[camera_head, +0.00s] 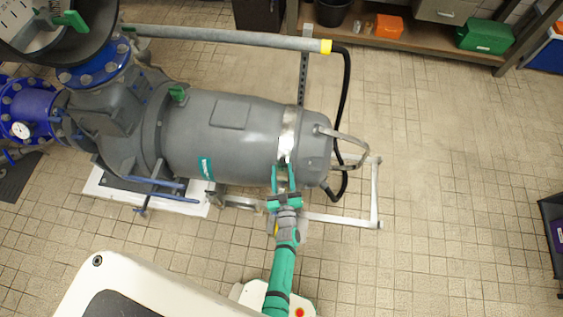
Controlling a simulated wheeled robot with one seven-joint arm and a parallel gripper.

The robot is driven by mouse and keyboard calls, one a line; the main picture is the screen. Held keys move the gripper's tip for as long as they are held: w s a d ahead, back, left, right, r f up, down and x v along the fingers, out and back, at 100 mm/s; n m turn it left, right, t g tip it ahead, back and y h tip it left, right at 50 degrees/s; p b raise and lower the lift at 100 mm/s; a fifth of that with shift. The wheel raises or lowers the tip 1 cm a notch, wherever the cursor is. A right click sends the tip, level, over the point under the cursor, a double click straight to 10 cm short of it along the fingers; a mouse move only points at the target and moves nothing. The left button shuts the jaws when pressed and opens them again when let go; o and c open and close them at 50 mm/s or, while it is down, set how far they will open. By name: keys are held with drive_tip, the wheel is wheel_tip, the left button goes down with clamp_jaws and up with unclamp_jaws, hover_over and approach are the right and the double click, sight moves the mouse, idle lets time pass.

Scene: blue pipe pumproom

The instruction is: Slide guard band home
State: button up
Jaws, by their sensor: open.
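The guard band (290,128) looks like a bright silvery strip around the grey cylindrical pump body (235,130), near its rounded right end. My gripper (283,174) comes in from below with its teal fingers pointing up toward the band. The fingers are apart, one to each side, at the band's lower end on the pump's near side. I cannot tell whether they touch it. The far underside of the band is hidden by the pump body.
A frame of pale metal bars (345,220) runs below and right of the pump. A black hose (347,95) bends down from the pipe (230,37) with a yellow end. A shelf (430,43) stands at the back. The tiled floor at right is mostly clear.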

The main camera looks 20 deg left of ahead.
drive_tip(key=shift+v, duration=2.65)
drive_tip(key=s+d+r+m+h, duration=0.2)
drive_tip(key=s+d+r, duration=0.25)
drive_tip(key=s, duration=0.25)
drive_tip(key=s+d+r+m+h, duration=0.2)
drive_tip(key=s+d+r, duration=0.25)
drive_tip(key=s, duration=0.25)
drive_tip(key=s+d+r+m+h, duration=0.1)
drive_tip(key=s+d+r, duration=0.1)
drive_tip(key=s+r, duration=0.3)
drive_tip(key=s+d+r+m+g+h, duration=0.1)
drive_tip(key=s+r, duration=0.5)
drive_tip(key=r, duration=0.6)
drive_tip(key=shift+d+r+m+h, duration=0.3)
drive_tip(key=shift+d+m+h, duration=0.4)
drive_tip(key=shift+d+h, duration=0.1)
